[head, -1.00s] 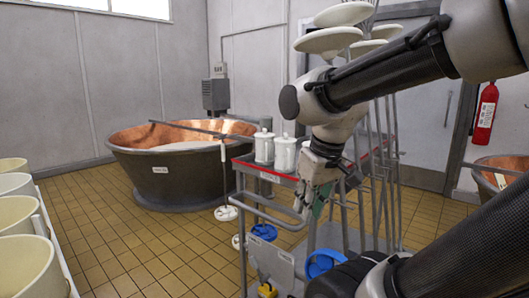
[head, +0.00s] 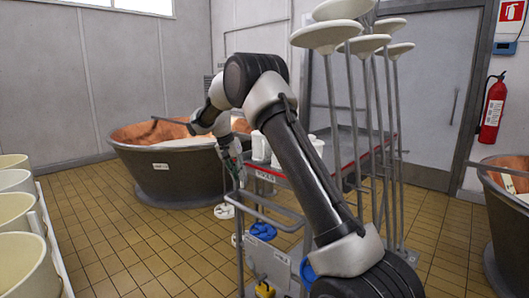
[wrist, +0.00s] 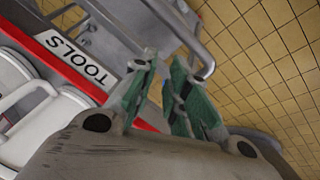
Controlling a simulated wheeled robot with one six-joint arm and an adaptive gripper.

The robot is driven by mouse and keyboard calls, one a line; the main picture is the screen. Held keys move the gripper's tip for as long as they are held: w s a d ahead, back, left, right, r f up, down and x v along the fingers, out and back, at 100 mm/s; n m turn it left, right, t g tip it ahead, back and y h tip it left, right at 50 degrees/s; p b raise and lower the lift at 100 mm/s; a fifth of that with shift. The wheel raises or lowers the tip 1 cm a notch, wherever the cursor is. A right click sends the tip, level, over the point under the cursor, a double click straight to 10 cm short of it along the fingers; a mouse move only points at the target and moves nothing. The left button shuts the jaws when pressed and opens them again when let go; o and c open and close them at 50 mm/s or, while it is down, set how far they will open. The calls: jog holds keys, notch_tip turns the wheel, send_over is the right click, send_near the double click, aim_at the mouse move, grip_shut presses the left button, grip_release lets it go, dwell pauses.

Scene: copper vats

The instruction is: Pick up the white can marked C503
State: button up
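White lidded cans stand on the red-edged cart; one can (head: 260,146) shows beside my arm and another (head: 317,146) partly behind it. I cannot read C503 on any of them. My gripper (head: 237,167) is at the cart's left end, left of the cans and apart from them. In the wrist view my gripper (wrist: 166,68) has green-padded fingers with a gap between the tips and nothing in it. White can parts (wrist: 14,80) show at the left edge of that view, beyond the red rim.
The cart (head: 265,177) carries a TOOLS label (wrist: 76,60) and a grey rail (wrist: 180,28). Tall white-disc tools (head: 345,38) stand at its right. A copper vat (head: 170,180) is behind on the left, and cream tubs (head: 20,215) line the left edge.

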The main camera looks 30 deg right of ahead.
jog(key=w+d+r+m, duration=0.1)
jog(key=d+m, duration=0.1)
jog(key=d, duration=0.1)
jog(key=w+d+r+m, duration=0.2)
jog(key=d, duration=0.1)
jog(key=w+d+r+m+t, duration=0.1)
jog(key=w+d+r+m, duration=0.1)
jog(key=d, duration=0.1)
jog(key=shift+h, duration=0.4)
jog(key=d, duration=0.3)
jog(key=w+d, duration=0.1)
jog(key=shift+d+f, duration=0.25)
jog(key=shift+d, duration=0.05)
jog(key=shift+f, duration=0.25)
grip_shut()
